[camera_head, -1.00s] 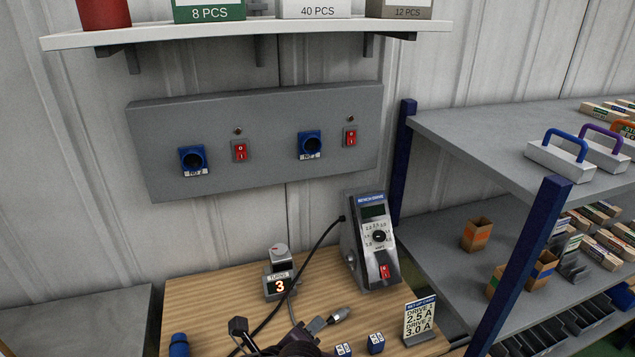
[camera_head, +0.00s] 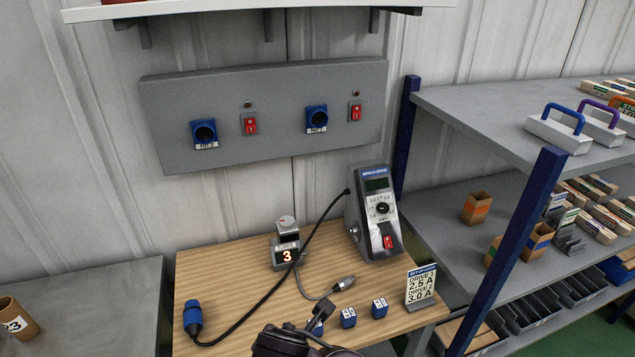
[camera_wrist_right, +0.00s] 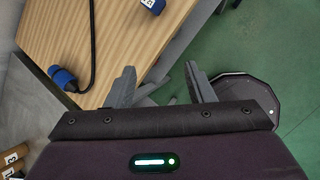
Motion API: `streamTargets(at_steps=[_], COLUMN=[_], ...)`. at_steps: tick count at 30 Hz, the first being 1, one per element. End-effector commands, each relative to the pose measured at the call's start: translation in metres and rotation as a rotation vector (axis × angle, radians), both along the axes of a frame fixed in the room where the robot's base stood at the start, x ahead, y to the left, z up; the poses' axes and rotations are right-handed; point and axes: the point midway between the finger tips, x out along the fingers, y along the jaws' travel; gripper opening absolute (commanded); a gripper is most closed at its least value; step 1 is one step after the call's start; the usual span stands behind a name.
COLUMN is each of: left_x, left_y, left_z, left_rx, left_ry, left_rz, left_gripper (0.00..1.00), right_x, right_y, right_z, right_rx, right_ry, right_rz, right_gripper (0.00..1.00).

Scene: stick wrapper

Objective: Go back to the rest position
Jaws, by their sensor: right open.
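My right gripper (camera_wrist_right: 160,88) shows in the right wrist view with its two grey fingers spread apart and nothing between them. It is near the edge of the wooden table (camera_wrist_right: 105,40), with green floor to the right. In the head view a dark part of an arm (camera_head: 290,342) with gripper-like pieces rises at the bottom edge, in front of the table. It hides part of a small blue block there. My left gripper is not clearly seen in any view.
A shelf rack (camera_head: 480,110) stands right. A socket panel (camera_head: 270,110) is on the wall.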

Motion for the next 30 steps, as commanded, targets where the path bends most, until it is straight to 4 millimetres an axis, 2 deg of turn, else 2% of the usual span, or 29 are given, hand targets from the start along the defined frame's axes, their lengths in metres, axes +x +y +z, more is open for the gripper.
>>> streamTargets(at_steps=[3,6,9,12,18,26,27,30], left_x=[-0.007,-0.007,-0.004,-0.001,0.001,0.002,0.003,0.002], left_y=[0.003,0.004,0.004,0.003,0.003,0.003,0.003,0.003], left_z=[-0.001,-0.001,-0.001,0.0,0.0,0.0,-0.004,-0.008], left_rx=[0.005,0.006,0.005,0.005,0.004,0.004,0.004,0.004], left_ry=[0.011,0.011,0.007,0.003,-0.001,-0.003,-0.003,-0.003], left_rz=[-0.001,-0.001,-0.002,-0.002,-0.002,-0.002,-0.002,-0.002], left_gripper=[0.66,0.66,0.66,0.66,0.66,0.66,0.66,0.66], right_x=[-0.015,-0.024,-0.032,-0.041,-0.06,-0.088,-0.082,-0.076], right_y=[-0.026,-0.061,-0.096,-0.127,-0.178,-0.236,-0.234,-0.232], right_z=[-0.005,-0.01,-0.016,-0.021,-0.028,-0.03,-0.046,-0.075], right_rx=[0.315,0.535,0.679,0.77,0.884,0.978,0.974,0.962], right_ry=[0.105,0.169,0.196,0.198,0.16,0.054,0.059,0.066], right_rz=[-0.427,-0.827,-1.164,-1.423,-1.813,-2.207,-2.202,-2.201], right_gripper=[0.48,0.48,0.48,0.48,0.48,0.48,0.48,0.48])
